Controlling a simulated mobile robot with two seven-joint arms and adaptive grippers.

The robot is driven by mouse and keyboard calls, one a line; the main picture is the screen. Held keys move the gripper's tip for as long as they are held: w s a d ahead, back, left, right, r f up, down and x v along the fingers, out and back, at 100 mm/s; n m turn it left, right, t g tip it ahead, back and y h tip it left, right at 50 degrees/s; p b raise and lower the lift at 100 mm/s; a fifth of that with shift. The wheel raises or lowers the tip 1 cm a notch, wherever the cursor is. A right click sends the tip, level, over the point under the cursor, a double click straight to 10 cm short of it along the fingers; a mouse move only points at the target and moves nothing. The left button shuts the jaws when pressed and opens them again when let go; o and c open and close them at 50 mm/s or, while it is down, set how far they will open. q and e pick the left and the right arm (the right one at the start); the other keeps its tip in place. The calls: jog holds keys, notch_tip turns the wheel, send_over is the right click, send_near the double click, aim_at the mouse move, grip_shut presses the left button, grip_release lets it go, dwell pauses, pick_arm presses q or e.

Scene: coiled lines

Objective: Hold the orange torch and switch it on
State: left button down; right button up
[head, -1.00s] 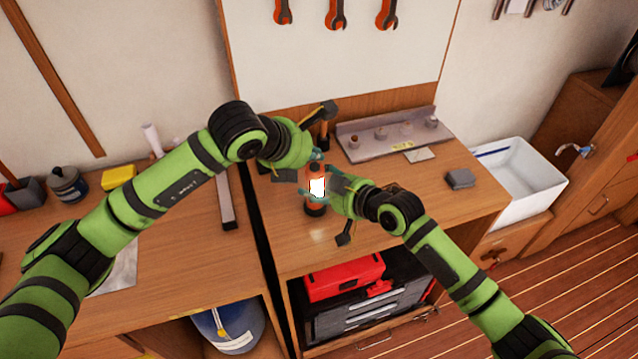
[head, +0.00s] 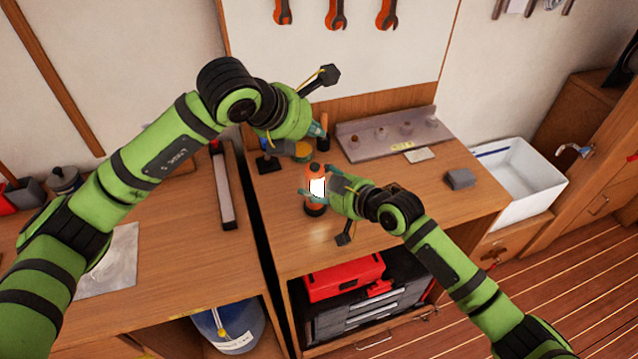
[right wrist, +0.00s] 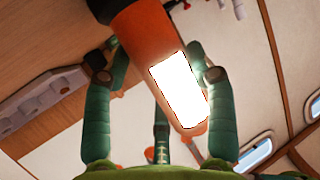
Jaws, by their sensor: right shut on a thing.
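The orange torch (head: 313,170) stands upright at the front of the right bench, with black ends and a bright white lit panel on its side. My right gripper (head: 322,184) is shut around its body from the right. In the right wrist view the torch (right wrist: 148,35) lies between the green fingers, its panel glowing white. Whether its base touches the bench cannot be told. My left gripper (head: 317,130) is above and behind the torch, apart from it; its fingers are too small and overlapped to judge.
A grey tray (head: 368,146) with small round parts lies at the back of the bench. A red toolbox (head: 340,278) is on the shelf below. The bench right of the torch is mostly clear.

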jog(key=o, duration=1.4)
jog(key=shift+o, duration=0.2)
